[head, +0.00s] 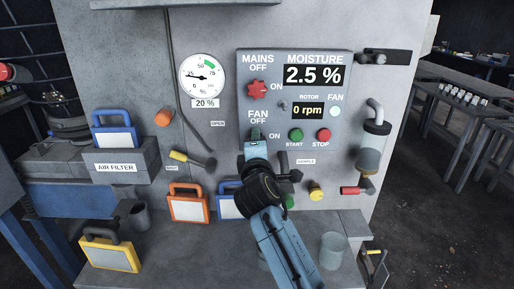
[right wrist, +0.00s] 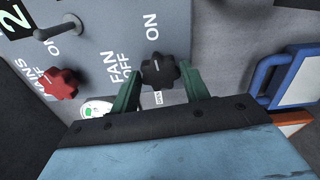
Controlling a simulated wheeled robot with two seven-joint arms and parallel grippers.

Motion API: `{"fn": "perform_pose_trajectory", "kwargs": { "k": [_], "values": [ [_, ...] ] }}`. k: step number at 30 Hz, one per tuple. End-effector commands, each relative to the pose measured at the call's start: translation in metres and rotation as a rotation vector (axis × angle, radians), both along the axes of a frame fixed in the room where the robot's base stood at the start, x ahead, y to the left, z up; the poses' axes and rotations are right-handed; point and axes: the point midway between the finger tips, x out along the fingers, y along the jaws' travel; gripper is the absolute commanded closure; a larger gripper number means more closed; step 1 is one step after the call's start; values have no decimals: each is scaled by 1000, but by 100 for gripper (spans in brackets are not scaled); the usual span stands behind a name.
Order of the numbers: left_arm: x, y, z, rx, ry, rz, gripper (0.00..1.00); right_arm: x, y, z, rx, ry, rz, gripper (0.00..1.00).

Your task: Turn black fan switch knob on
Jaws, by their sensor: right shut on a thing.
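The black fan switch knob (right wrist: 160,72) sits on the panel between the FAN OFF and ON labels. It shows in the right wrist view; in the head view my gripper mostly hides it. My right gripper (head: 255,134) reaches up to it from below. In the right wrist view its two green fingers (right wrist: 161,88) stand on either side of the knob, shut on it. A small pale mark shows on the knob, but I cannot tell surely which label it faces. The display (head: 308,111) reads 0 rpm. The fan lamp (head: 335,111) looks pale. My left gripper is not in view.
The red mains knob (head: 258,90) is just above, also in the wrist view (right wrist: 60,84). Green start (head: 296,135) and red stop (head: 323,135) buttons lie right of the fan knob. A round gauge (head: 202,76) is upper left. Orange (head: 187,190) and blue frames stand below.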

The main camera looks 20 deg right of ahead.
Motion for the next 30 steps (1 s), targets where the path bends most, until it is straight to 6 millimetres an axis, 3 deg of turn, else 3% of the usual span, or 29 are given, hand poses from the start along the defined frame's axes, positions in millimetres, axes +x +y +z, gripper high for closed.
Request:
{"fn": "perform_pose_trajectory", "kwargs": {
  "k": [9,24,25,29,30],
  "values": [
    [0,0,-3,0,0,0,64,0,0,-1,100,-27,-1,77],
    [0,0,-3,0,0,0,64,0,0,-1,117,-31,0,77],
    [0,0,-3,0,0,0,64,0,0,-1,117,-31,0,52],
    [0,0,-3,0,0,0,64,0,0,-1,115,-31,0,35],
    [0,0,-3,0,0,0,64,0,0,-1,115,-31,0,35]
  ]
}}
